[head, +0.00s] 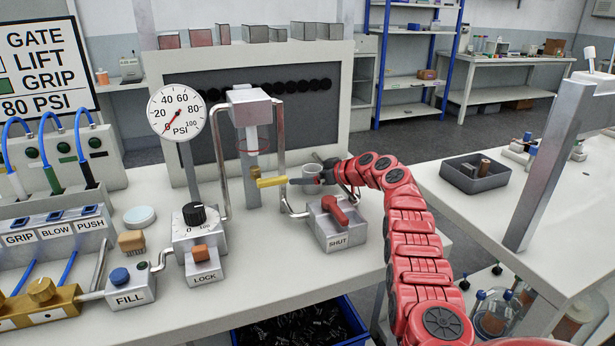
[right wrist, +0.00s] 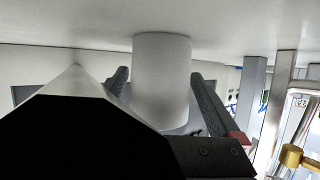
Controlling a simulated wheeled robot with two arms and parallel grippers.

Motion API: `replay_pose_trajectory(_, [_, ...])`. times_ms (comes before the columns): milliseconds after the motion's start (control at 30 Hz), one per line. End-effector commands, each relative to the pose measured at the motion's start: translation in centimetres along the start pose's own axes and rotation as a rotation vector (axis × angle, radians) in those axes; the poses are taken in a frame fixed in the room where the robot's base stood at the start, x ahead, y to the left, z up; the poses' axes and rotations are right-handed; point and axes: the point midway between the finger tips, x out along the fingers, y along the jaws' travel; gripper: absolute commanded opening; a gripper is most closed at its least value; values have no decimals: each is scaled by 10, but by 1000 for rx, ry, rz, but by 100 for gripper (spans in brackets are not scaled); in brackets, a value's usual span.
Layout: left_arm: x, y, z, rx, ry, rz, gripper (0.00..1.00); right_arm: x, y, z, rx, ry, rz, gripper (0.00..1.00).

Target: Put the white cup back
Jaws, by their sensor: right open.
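The white cup (head: 312,170) stands on the bench behind the grey SHUT block, small and partly hidden by my right gripper in the head view. In the right wrist view, the white cup (right wrist: 161,80) shows large as a plain pale cylinder between the two dark fingers. My right gripper (head: 310,175) is open around the cup, with one finger on each side. Whether either finger touches it I cannot tell. My left gripper is not in view.
The SHUT block with its red handle (head: 336,213) sits just in front of my right gripper. A yellow lever (head: 270,182) and a metal pipe stand are close on the left. A dark tray (head: 474,174) lies on the right table. A blue crate (head: 305,330) is below the bench edge.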

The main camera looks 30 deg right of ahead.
Motion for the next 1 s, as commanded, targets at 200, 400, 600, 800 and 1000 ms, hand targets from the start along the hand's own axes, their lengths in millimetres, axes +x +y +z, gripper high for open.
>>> replay_pose_trajectory(200, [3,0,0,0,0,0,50,-5,1,-2,-1,1,1,100])
replay_pose_trajectory(400, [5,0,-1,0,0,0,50,-24,1,-2,-1,3,0,100])
replay_pose_trajectory(600, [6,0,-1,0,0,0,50,-56,2,-1,0,3,4,100])
replay_pose_trajectory(800, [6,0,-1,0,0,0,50,-94,1,-2,-4,1,4,100])
replay_pose_trajectory(1000, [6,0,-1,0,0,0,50,-116,0,-2,0,2,1,100])
